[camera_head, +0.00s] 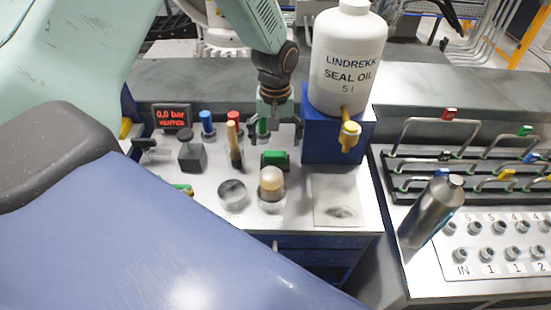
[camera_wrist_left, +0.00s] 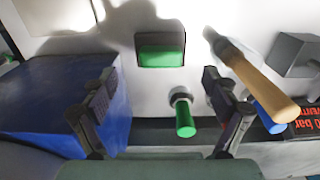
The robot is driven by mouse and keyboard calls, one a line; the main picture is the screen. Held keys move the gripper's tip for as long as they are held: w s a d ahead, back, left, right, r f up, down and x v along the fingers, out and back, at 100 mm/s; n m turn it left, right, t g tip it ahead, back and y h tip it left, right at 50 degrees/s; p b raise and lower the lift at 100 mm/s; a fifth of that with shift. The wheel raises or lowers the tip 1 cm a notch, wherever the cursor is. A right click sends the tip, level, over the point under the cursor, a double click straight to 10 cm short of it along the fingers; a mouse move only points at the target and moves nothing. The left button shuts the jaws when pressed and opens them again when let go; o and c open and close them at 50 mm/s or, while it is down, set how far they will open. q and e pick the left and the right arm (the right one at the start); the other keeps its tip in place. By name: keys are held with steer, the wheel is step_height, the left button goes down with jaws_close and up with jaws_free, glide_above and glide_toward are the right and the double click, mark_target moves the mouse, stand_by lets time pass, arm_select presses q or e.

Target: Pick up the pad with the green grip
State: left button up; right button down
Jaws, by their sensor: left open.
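A block-shaped pad with a green grip and dark edges (camera_head: 275,158) lies on the pale bench top, just in front of my left gripper (camera_head: 275,136). The green block also shows in the left wrist view (camera_wrist_left: 160,50), beyond the fingertips. My left gripper is open and empty, pointing down above the bench, its fingers apart from the pad; they also show in the wrist view (camera_wrist_left: 158,85). An upright green handle (camera_wrist_left: 185,120) on a round grey base stands between the fingers in the wrist view. My right gripper is not in view.
A white oil bottle (camera_head: 348,60) stands on a blue box (camera_head: 338,150) right of my gripper. A wooden-handled brush (camera_head: 234,140), blue handle (camera_head: 207,121) and red handle (camera_head: 233,118) stand left.

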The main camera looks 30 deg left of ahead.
mark_target(274, 153)
arm_select(q)
steer(key=shift+d+f, duration=0.25)
steer(key=shift+f, duration=0.6)
steer(key=f, duration=0.2)
steer(key=a+f, duration=0.1)
steer(key=f, duration=0.1)
steer(key=shift+w, duration=0.1)
steer(key=shift+d+f, duration=0.1)
steer(key=shift+f, duration=0.55)
steer(key=shift+w+d, duration=0.1)
steer(key=shift+w, duration=0.05)
steer(key=c, duration=0.9)
